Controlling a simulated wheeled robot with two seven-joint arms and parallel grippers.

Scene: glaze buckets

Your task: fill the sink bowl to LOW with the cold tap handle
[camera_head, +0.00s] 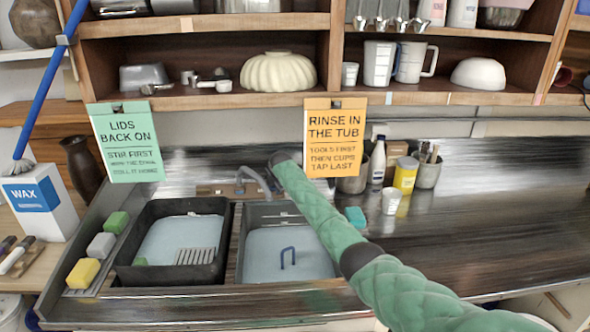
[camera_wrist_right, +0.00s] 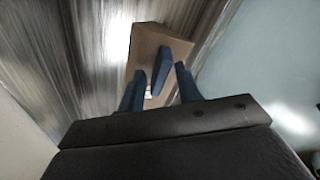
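The sink bowl (camera_head: 262,262) is the right-hand basin in the head view, with a pale blue-grey surface inside and a blue hooked piece (camera_head: 288,257). Whether that surface is water is unclear. Faint marks on its back wall are too small to read. The grey tap spout (camera_head: 258,178) curves over behind it. In the right wrist view, a blue lever, seemingly the cold tap handle (camera_wrist_right: 162,68), stands on a brown block (camera_wrist_right: 147,42). My right gripper (camera_wrist_right: 158,78) is open, its blue fingers on either side of the lever with gaps showing. My left gripper is out of view.
A black tub (camera_head: 125,262) with a grate stands left of the bowl. Sponges (camera_head: 84,272) line the left edge. A yellow can (camera_head: 405,175), bottle (camera_head: 377,165) and cups stand right of my arm. Two signs (camera_head: 334,138) hang from the shelf.

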